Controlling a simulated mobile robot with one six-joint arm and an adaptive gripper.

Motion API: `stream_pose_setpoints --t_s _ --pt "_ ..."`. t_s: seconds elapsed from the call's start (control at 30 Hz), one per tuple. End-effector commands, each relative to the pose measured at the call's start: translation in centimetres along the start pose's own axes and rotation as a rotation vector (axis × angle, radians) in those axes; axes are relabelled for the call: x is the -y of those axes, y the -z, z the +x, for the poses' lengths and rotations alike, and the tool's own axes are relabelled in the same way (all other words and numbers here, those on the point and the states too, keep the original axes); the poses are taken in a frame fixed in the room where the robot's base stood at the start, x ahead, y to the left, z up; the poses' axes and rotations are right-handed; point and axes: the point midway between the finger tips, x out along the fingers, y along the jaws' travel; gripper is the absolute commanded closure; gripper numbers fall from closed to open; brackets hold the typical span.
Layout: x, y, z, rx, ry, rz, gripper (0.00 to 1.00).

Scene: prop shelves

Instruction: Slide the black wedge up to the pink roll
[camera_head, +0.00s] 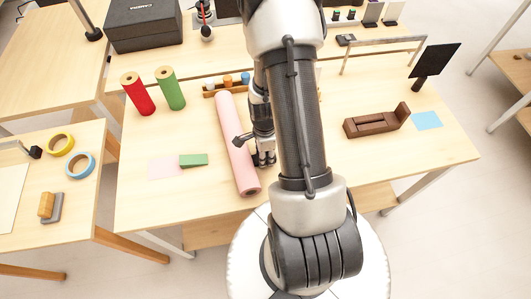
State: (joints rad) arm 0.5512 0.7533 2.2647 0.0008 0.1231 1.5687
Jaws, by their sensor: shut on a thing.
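The pink roll (236,145) lies lengthwise on the middle table, its near end close to the front edge. My gripper (264,160) points down just right of the roll, low over the table. It is shut on a small dark thing that seems to be the black wedge. The wedge's outline merges with the dark fingers, and my arm hides part of this area. I cannot tell whether it touches the roll. A green wedge-like block (193,160) lies left of the roll, by a pale pink sheet (168,168).
Red (138,93) and green (170,88) rolls stand at back left. A wooden rack (218,89) with small cylinders sits behind the pink roll. A brown wooden holder (376,122), blue sheet (426,120) and black panel (435,60) are at right. The table's front right is clear.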

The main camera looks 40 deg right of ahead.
Motion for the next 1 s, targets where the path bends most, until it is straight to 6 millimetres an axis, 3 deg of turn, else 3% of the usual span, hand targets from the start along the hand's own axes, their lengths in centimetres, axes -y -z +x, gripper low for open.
stream_pose_setpoints --t_s 0.23,0.27,0.6,1.0 --pt "-0.17 -0.22 0.01 0.0 -0.001 0.0 0.9" --pt "-0.17 -0.21 0.0 0.0 -0.001 0.0 0.67" --pt "-0.16 -0.2 0.0 0.0 -0.001 0.0 0.44" --pt "-0.07 -0.2 -0.58 0.0 0.001 0.0 0.44"
